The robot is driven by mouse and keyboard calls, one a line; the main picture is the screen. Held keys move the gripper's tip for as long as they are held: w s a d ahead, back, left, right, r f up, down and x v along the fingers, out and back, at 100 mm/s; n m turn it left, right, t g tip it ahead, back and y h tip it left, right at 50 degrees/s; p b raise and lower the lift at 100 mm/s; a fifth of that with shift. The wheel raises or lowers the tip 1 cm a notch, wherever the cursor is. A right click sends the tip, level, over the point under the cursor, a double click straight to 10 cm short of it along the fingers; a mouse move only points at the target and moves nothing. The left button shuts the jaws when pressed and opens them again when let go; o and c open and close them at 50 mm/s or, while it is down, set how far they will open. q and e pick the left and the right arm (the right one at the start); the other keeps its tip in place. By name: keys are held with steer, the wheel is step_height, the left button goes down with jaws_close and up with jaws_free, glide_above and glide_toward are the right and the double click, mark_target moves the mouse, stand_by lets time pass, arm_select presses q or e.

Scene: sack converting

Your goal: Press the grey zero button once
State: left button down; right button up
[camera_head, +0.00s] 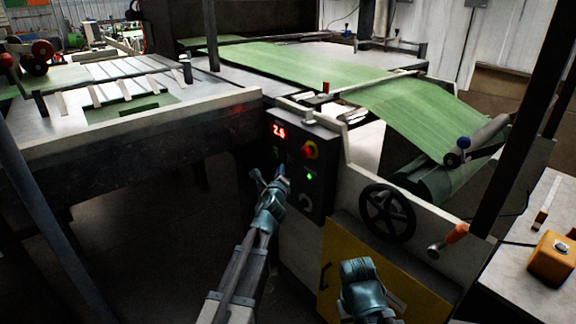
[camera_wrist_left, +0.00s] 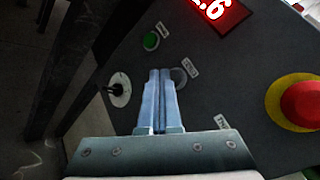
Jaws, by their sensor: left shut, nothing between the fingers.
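The grey button (camera_wrist_left: 179,77) is on the dark control panel (camera_wrist_left: 215,85), beside a small white label. My left gripper (camera_wrist_left: 160,72) is shut and empty, its fingertips pointing at the panel and covering the left part of the button in the wrist view. Whether the tips touch it, I cannot tell. In the head view my left gripper (camera_head: 283,171) is in front of the panel, below the red display (camera_head: 279,130), and hides the button there. The display ends in ".6" in the wrist view and reads 2.6 in the head view. My right arm shows low in the head view; its fingers are not clear.
A green button (camera_wrist_left: 151,41), a black-handled switch (camera_wrist_left: 118,89) and a red emergency stop (camera_wrist_left: 302,103) on a yellow ring surround the grey button. A black handwheel (camera_head: 387,212) and an orange-handled crank (camera_head: 448,240) are to the right of the panel.

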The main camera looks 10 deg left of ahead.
arm_select(q)
steer(key=shift+w+d, duration=0.1)
steer(key=shift+w, duration=0.05)
steer(key=shift+w+d, duration=0.15)
steer(key=shift+w, duration=0.05)
steer(key=shift+w+d, duration=0.25)
steer(key=shift+w, duration=0.1)
stand_by(0.8)
steer(key=shift+s, duration=0.1)
stand_by(0.3)
steer(key=shift+s+a, duration=0.5)
steer(key=shift+s, duration=0.05)
steer(key=s+a, duration=0.1)
steer(key=s, duration=0.1)
steer(key=s+a, duration=0.2)
stand_by(0.5)
stand_by(0.5)
